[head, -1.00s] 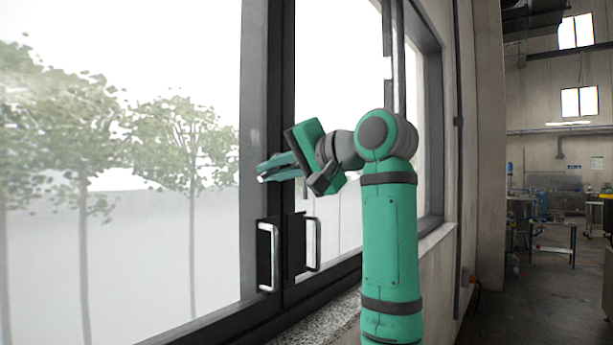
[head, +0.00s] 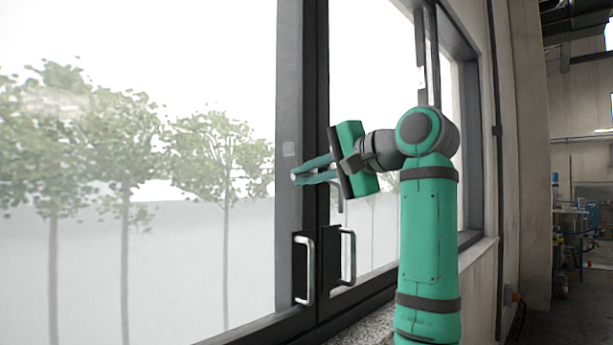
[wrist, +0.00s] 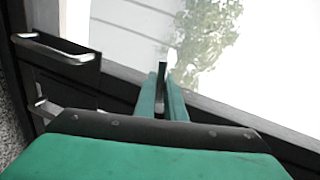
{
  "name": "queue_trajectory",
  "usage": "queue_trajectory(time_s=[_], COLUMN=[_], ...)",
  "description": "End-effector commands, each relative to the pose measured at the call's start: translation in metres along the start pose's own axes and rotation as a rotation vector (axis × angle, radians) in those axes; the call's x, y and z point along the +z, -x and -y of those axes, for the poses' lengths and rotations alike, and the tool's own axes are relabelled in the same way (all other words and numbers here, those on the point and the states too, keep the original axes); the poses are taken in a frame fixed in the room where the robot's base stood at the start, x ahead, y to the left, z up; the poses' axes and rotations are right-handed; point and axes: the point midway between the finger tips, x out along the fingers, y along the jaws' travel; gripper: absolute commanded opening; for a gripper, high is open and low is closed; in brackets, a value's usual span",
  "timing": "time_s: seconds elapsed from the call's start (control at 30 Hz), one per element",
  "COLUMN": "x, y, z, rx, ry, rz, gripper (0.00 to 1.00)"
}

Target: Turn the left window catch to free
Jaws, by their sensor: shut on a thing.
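My gripper (head: 296,177) is at the dark window frame, above the pull handles. In the wrist view its two green fingers (wrist: 163,90) are shut on a narrow dark upright piece, which I take to be the left window catch (wrist: 162,68). In the head view the fingers hide the catch, so its angle there cannot be told. The left pull handle (head: 309,270), a bright bar on a black plate, is below the fingers and apart from them.
A second pull handle (head: 350,257) is just right of the first. Both also show at left in the wrist view. The granite sill (head: 365,327) runs below the window. Bright glass with trees (head: 130,130) behind it fills the left.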

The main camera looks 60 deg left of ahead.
Motion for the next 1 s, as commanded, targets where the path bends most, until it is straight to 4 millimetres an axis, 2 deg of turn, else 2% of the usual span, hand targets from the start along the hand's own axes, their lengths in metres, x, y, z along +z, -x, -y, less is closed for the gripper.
queue_trajectory(time_s=[0.1,0.13,0.2,0.5,0.63,1.0], x=[-0.001,-0.001,-0.001,-0.001,-0.001,-0.001], y=[0.001,0.001,0.001,0.001,0.009,0.075], z=[0.0,0.0,0.0,0.0,0.0,0.001], rx=[-0.002,-0.002,-0.002,-0.001,-0.001,-0.003], ry=[-0.002,-0.001,-0.001,0.001,0.001,0.001], rz=[-0.002,-0.002,-0.002,-0.002,-0.002,-0.004], gripper=[0.0,0.12,0.28,0.28,0.28,0.28])
